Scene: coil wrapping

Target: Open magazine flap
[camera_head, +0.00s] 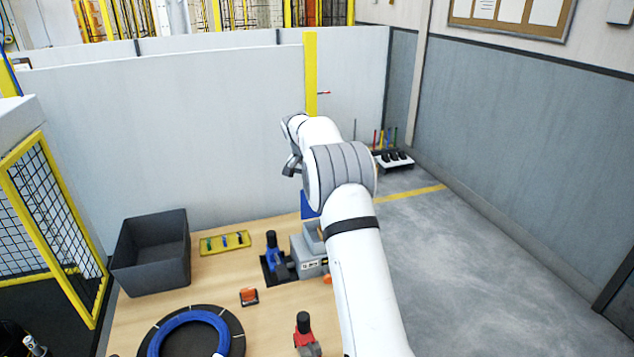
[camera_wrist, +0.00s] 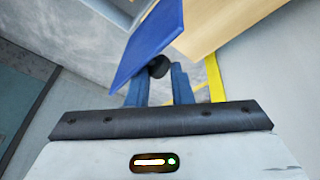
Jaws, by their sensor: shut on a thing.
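The magazine flap is a flat blue panel (camera_wrist: 150,40) in the wrist view, with a round black knob (camera_wrist: 159,66) at its near lower edge. My gripper (camera_wrist: 159,78) has its two blue fingers on either side of this knob and is shut on it. In the head view, part of a blue panel (camera_head: 308,206) shows above the grey magazine unit (camera_head: 310,262), partly hidden by my arm. My gripper's fingers are hidden behind my arm in the head view.
A wooden table holds a dark bin (camera_head: 152,255), a yellow tool tray (camera_head: 225,243), a blue tool (camera_head: 272,250), a red tool (camera_head: 304,330), a small orange item (camera_head: 249,296) and a blue ring (camera_head: 188,330). White partitions stand behind. Grey floor lies open to the right.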

